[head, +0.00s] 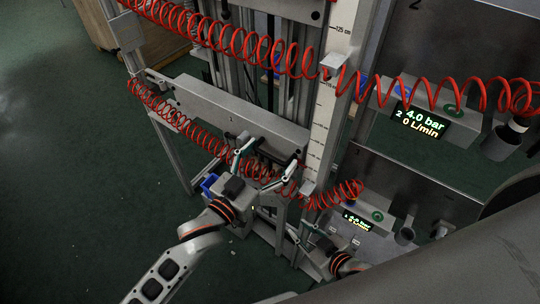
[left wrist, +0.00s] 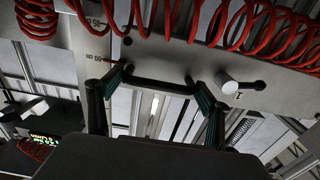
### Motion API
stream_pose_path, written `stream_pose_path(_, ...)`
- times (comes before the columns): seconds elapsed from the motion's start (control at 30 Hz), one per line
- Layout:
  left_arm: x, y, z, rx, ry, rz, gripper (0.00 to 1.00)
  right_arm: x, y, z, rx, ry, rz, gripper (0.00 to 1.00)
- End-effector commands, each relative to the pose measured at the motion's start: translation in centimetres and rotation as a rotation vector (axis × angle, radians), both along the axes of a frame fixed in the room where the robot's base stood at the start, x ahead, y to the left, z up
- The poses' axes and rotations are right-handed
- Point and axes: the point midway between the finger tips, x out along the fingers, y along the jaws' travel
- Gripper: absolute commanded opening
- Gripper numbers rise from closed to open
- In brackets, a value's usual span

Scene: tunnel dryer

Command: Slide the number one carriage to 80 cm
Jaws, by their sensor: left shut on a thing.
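The number one carriage (head: 220,105) is a grey horizontal plate marked 1, riding on upright rails in the head view. In the left wrist view its plate (left wrist: 175,55) fills the upper middle, with a black bar handle (left wrist: 160,86). My left gripper (head: 263,163) is at the plate's lower edge; its teal fingers are shut on the handle, also in the left wrist view (left wrist: 160,78). A white centimetre scale (head: 322,108) stands right of the carriage; the carriage's exact reading is unclear. My right gripper (head: 304,232) is lower, near the scale's foot; its finger gap is unclear.
Red coiled hoses (head: 250,50) hang across the front of the carriage and near my left gripper. Panels with lit displays (head: 420,122) stand at the right. A blue bin (head: 209,184) is behind my left gripper. Green floor is open at the left.

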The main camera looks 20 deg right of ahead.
Motion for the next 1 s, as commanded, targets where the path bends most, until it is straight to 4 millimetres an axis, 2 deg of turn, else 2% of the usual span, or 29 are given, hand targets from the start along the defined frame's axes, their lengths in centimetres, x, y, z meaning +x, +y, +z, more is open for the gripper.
stream_pose_path(0.2,-0.3,-0.1,-6.4,0.009,0.015,-0.001,0.4,-0.3,0.0,-2.9,0.0,0.008,0.0,0.26)
stream_pose_path(0.33,-0.3,-0.1,-9.5,0.01,0.016,-0.002,0.4,-0.6,0.0,-4.4,-0.001,0.018,0.0,0.26)
stream_pose_path(0.5,-0.3,-0.1,-10.8,0.009,0.012,-0.003,0.4,-0.8,0.0,-5.3,-0.001,0.025,0.0,0.26)
stream_pose_path(0.8,-0.4,-0.1,-10.9,0.013,0.011,-0.003,0.39,-0.7,0.0,-4.8,0.001,0.017,0.0,0.26)
stream_pose_path(0.83,-0.4,-0.1,-11.0,0.014,0.012,-0.004,0.83,-0.6,0.0,-4.7,0.001,0.015,0.0,0.26)
stream_pose_path(1.0,-0.3,-0.1,-10.7,0.01,0.009,-0.003,0.84,-0.6,0.0,-4.6,0.002,0.013,0.001,0.26)
